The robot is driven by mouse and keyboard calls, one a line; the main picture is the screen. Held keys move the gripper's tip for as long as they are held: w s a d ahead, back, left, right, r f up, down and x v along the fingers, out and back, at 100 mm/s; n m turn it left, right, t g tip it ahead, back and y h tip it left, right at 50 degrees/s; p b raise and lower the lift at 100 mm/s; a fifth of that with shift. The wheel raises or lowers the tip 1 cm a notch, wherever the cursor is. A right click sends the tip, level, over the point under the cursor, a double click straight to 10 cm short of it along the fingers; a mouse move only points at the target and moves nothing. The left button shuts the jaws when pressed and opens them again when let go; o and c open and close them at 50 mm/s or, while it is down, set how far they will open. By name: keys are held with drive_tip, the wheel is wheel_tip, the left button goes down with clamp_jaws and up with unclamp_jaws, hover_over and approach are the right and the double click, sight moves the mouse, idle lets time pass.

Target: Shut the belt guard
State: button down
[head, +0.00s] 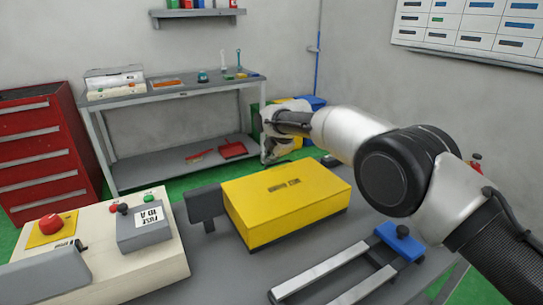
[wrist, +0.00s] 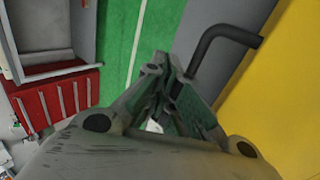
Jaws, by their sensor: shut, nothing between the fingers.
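The belt guard appears to be the yellow box-shaped cover (head: 285,205) with dark lettering on top, on the grey bench in the middle of the head view. It looks level, with a dark strip along its lower edge; I cannot tell whether it is fully down. Its yellow surface (wrist: 285,100) fills the right of the wrist view. A black bent handle (wrist: 228,36) sticks out from it there. My gripper (head: 268,155) is beyond the guard's back edge in the head view, pointing down. In the wrist view my gripper (wrist: 172,68) is shut and empty, close beside the handle.
A cream control box (head: 100,245) with a red button (head: 50,224) stands at the left. A dark grey block (head: 206,203) stands left of the guard. A rail frame with a blue end block (head: 400,241) lies at the front right. Green floor (wrist: 118,45) shows beyond the bench.

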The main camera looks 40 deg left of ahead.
idle(0.3)
drive_tip(key=v, duration=1.2)
drive_tip(key=w+d+r+m+t+h, duration=0.1)
drive_tip(key=w+d+r+m, duration=0.2)
drive_tip(key=w+d+r, duration=0.55)
drive_tip(key=w+d+r+m, duration=0.3)
drive_tip(key=d+m, duration=0.1)
drive_tip(key=d, duration=0.9)
drive_tip(key=d+r+m+t+h, duration=0.1)
drive_tip(key=d+r+m, duration=0.3)
drive_tip(key=d, duration=1)
drive_tip(key=d+r+m+h, duration=0.1)
drive_tip(key=d+r+m, duration=0.25)
drive_tip(key=d, duration=1.05)
drive_tip(key=s+d+m+h, duration=0.1)
drive_tip(key=s+d+m, duration=0.4)
drive_tip(key=d, duration=0.5)
drive_tip(key=s+d+m+h, duration=0.1)
drive_tip(key=s+d+m, duration=0.2)
drive_tip(key=s+d, duration=0.5)
drive_tip(key=s+d+f+m, duration=0.3)
drive_tip(key=s+d+m, duration=0.1)
drive_tip(key=s+d, duration=0.3)
drive_tip(key=s+d+f+m+h, duration=0.1)
drive_tip(key=s+d+f+m, duration=0.3)
drive_tip(key=s+d, duration=0.4)
drive_tip(key=s+m, duration=0.1)
drive_tip(key=s, duration=0.1)
drive_tip(key=shift+s, duration=0.35)
